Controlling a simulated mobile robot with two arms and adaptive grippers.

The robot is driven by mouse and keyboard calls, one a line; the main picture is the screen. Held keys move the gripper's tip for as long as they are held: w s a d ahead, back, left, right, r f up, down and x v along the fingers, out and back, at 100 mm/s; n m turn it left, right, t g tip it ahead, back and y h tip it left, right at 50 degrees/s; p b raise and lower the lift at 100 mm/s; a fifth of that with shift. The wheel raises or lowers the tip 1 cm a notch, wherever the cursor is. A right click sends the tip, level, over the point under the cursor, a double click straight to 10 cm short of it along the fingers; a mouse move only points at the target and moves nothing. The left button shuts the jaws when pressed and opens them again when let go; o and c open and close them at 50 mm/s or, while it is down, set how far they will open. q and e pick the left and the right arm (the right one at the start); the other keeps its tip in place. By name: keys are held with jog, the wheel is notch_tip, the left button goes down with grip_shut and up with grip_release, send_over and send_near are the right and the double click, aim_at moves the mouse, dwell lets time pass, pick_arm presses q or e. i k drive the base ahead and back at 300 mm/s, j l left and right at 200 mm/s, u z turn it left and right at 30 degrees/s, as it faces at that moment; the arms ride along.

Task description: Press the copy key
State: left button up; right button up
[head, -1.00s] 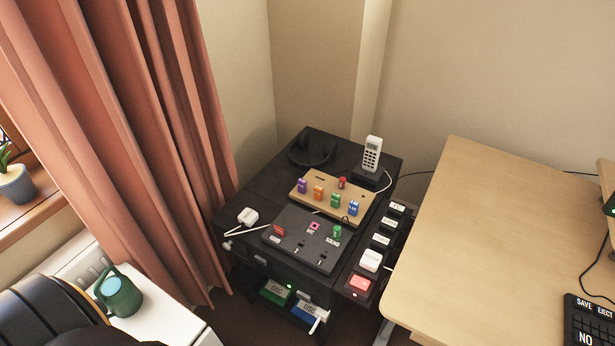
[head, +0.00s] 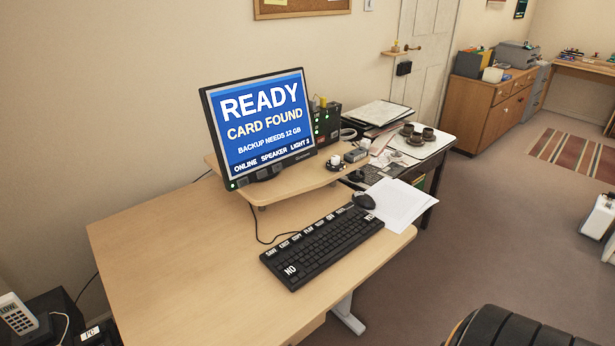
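A black keyboard (head: 322,246) lies on the wooden desk (head: 165,245) in the head view. A row of white-labelled keys runs along its far edge. The copy key (head: 297,236) seems to be the third label from the left, after the save key (head: 271,252) and the eject key (head: 285,244); the print is small. A large NO key (head: 290,270) is at the keyboard's near left corner. The monitor (head: 262,125) behind reads READY, CARD FOUND, BACKUP NEEDS 12 GB. Neither of my grippers is in view.
A mouse (head: 364,201) and white paper (head: 398,203) lie right of the keyboard. A side table with cups (head: 409,130) stands beyond. The desk's left part is clear; open carpet lies at right.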

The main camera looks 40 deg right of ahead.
aim_at(298, 237)
jog(key=z, duration=1.45)
